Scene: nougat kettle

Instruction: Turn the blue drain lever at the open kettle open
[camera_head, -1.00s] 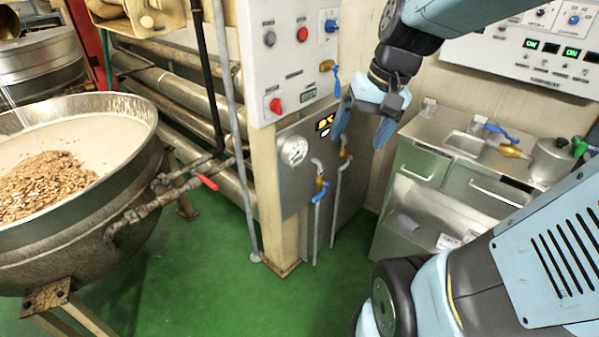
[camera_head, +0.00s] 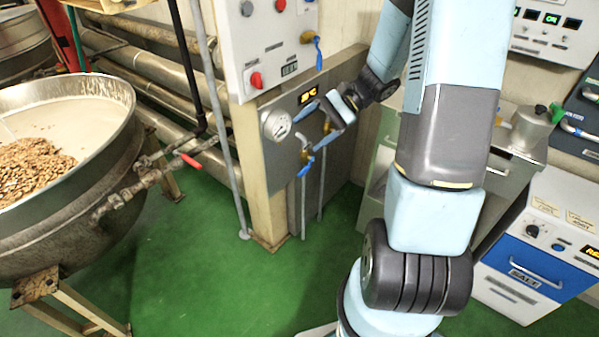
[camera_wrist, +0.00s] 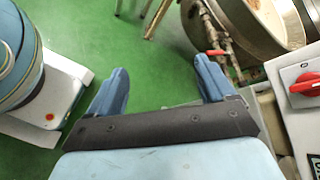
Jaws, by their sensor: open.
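The open kettle (camera_head: 75,210) stands at the left with brown nuts (camera_head: 30,170) inside. A drain pipe with a red-handled lever (camera_head: 188,160) runs from its right side; no blue lever shows on it. In the wrist view the red lever (camera_wrist: 216,52) appears beyond the right fingertip, with the kettle (camera_wrist: 262,30) at top right. My gripper (camera_head: 306,132) is in front of the grey panel, near blue-handled valves, right of the kettle. It also shows in the wrist view (camera_wrist: 158,70), open with nothing between its fingers. Whether a finger touches a valve handle cannot be told.
A control cabinet (camera_head: 255,35) with a red knob stands behind; that knob (camera_wrist: 306,88) is close at the wrist view's right. Vertical pipes and a post stand between kettle and gripper. A counter and a blue-white unit (camera_head: 530,255) are right. Green floor (camera_head: 200,270) is clear.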

